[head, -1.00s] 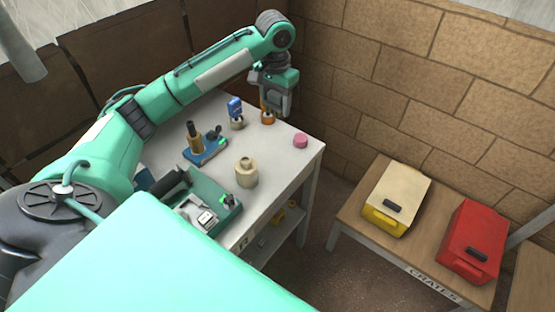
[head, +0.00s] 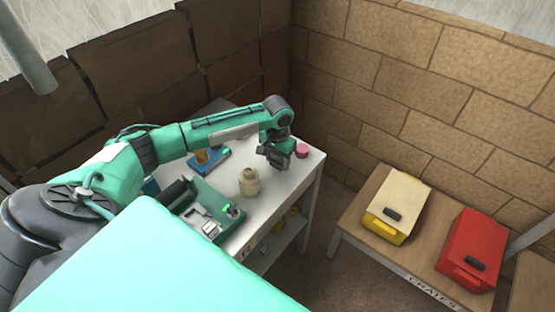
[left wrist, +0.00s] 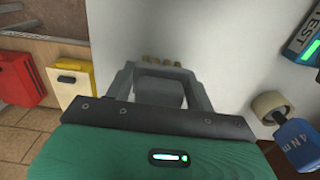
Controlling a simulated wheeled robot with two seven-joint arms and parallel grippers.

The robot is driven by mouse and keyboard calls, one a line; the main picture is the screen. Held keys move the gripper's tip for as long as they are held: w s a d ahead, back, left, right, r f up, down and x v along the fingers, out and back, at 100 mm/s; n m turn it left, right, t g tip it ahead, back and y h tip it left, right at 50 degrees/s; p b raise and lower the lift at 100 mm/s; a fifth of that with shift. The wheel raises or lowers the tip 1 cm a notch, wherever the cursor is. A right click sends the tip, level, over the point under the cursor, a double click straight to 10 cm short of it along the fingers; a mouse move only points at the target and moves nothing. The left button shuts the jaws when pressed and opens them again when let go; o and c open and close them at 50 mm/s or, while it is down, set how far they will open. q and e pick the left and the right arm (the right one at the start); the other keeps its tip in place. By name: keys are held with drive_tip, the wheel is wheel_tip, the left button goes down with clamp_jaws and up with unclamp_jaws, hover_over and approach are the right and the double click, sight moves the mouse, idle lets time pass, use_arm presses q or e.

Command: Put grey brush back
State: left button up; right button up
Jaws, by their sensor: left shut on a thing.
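My left gripper (head: 275,158) is low over the white table (head: 285,190), between the cream pot (head: 249,182) and the pink round piece (head: 302,151). In the left wrist view its fingers (left wrist: 162,88) are shut on a grey block, which looks like the grey brush (left wrist: 161,94). Tan tufts show at its far end. In the head view the brush cannot be made out against the dark gripper. I cannot tell whether it touches the table. My right gripper is out of view.
A green tester (head: 205,207) stands at the table's front. A blue base with a brass piece (head: 203,157) is partly behind my arm. The blue-handled tool (left wrist: 298,143) shows in the wrist view. A cream-lidded crate (head: 400,198) and red crate (head: 472,243) stand on the bench.

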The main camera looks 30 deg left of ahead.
use_arm(q)
drive_tip(key=shift+f, duration=0.5)
drive_tip(key=shift+f, duration=0.1)
drive_tip(key=o, duration=0.9)
wheel_tip(320, 180, up, 12)
drive_tip(key=shift+r+b, duration=0.15)
drive_tip(key=shift+b, duration=0.8)
